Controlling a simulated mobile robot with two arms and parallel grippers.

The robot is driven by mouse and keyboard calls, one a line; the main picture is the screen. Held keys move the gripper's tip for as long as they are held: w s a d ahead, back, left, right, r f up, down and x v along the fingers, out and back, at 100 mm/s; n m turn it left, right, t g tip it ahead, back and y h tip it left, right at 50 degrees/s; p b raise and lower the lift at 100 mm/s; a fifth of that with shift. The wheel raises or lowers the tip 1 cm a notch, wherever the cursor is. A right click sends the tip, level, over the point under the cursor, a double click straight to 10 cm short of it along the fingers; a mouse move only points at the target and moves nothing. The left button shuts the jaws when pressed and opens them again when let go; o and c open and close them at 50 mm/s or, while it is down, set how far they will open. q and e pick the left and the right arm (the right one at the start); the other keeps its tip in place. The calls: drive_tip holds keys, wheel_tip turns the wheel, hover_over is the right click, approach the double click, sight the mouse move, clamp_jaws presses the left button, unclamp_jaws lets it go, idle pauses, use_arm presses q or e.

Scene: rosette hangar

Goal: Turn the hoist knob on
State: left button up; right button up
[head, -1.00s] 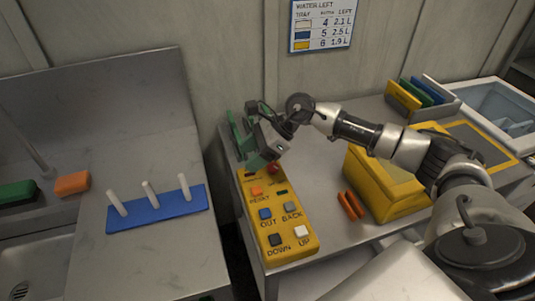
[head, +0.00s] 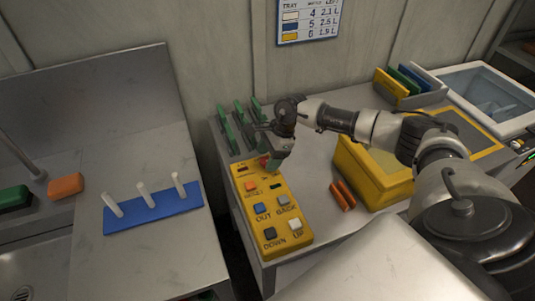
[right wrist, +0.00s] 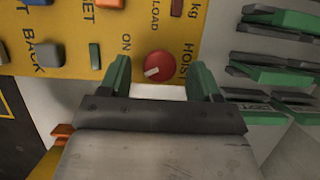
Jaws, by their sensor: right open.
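The hoist knob (right wrist: 158,66) is a round red dial with a white mark at its lower left, beside the words HOIST and ON in the right wrist view. In the head view the knob (head: 264,161) shows at the far end of the yellow control panel (head: 303,238). My right gripper (right wrist: 161,70) is open, with one green finger on each side of the knob; I cannot tell whether they touch it. In the head view the right gripper (head: 273,160) points down at the panel's far end. My left gripper is out of view.
The panel also has several push buttons, including a blue one (head: 262,209). A green-slotted rack (head: 238,125) stands behind it. A yellow box (head: 374,180) and orange rods (head: 342,196) lie to the right. A blue peg board (head: 152,217) is on the left counter.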

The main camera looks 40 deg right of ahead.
drive_tip(key=shift+a+f, duration=0.15)
drive_tip(key=shift+f, duration=0.15)
drive_tip(key=c, duration=0.9)
